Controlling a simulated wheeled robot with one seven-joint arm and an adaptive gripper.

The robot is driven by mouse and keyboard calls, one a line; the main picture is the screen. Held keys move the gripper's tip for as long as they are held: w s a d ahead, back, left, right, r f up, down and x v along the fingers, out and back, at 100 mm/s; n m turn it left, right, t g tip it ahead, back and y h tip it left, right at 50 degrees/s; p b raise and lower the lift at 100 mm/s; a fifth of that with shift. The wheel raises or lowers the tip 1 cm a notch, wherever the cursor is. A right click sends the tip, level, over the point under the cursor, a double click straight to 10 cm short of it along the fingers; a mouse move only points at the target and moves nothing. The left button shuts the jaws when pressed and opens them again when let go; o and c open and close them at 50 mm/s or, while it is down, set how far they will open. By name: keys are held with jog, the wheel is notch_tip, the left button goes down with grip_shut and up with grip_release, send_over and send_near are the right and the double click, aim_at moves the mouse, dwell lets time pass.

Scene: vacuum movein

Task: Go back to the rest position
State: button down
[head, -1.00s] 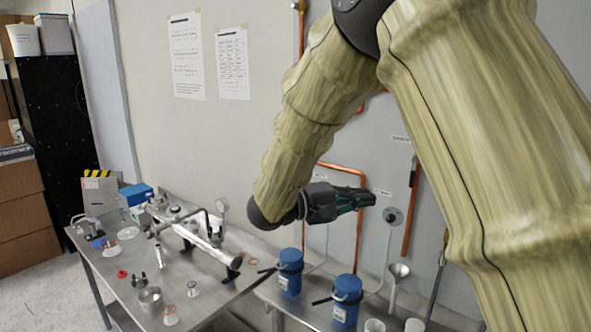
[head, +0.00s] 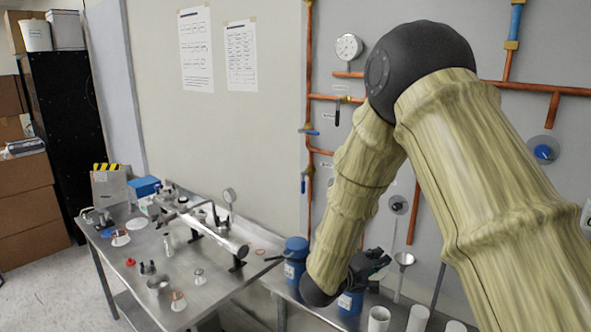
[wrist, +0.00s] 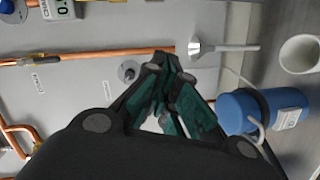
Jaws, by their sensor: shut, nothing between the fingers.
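My gripper (head: 376,263) is at the end of my folded-down arm, above the lower bench and in front of the wall with copper pipes. In the wrist view its dark green-padded fingers (wrist: 168,65) come together at the tips and hold nothing. A blue canister (wrist: 250,108) with a white label stands to the right of the fingers in that view. In the head view, this gripper partly covers one blue canister (head: 349,304), and another blue canister (head: 294,262) stands to its left, partly behind my arm.
A steel table (head: 120,262) at the left carries a metal tube assembly (head: 215,235) and several small fittings. White cups (head: 378,319) and a funnel (head: 403,262) are right of the canisters. Copper pipes (head: 310,120) and a gauge (head: 348,47) are on the wall. Floor shows at lower left.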

jog(key=s+d+f+g+y+b, duration=0.1)
jog(key=s+f+y, duration=0.3)
jog(key=f, duration=0.7)
jog(key=s+f+y+b, duration=0.1)
jog(key=s+f, duration=0.4)
jog(key=f, duration=0.5)
jog(key=s+d+f+g+y+b, duration=0.1)
jog(key=s+f+y+b, duration=0.3)
jog(key=f, duration=0.7)
jog(key=s+f+m+g+y, duration=0.1)
jog(key=s+f, duration=0.4)
jog(key=s, duration=0.6)
jog(key=s+a+f+m+g+y, duration=0.1)
jog(key=s+f+g, duration=0.3)
jog(key=s, duration=0.7)
jog(key=s+f+m+g+y, duration=0.2)
jog(key=s+f, duration=0.5)
jog(key=s, duration=0.4)
jog(key=shift+s+a+f+m+g+b, duration=0.2)
jog(key=shift+m+g+b, duration=0.25)
jog(key=shift+g, duration=0.25)
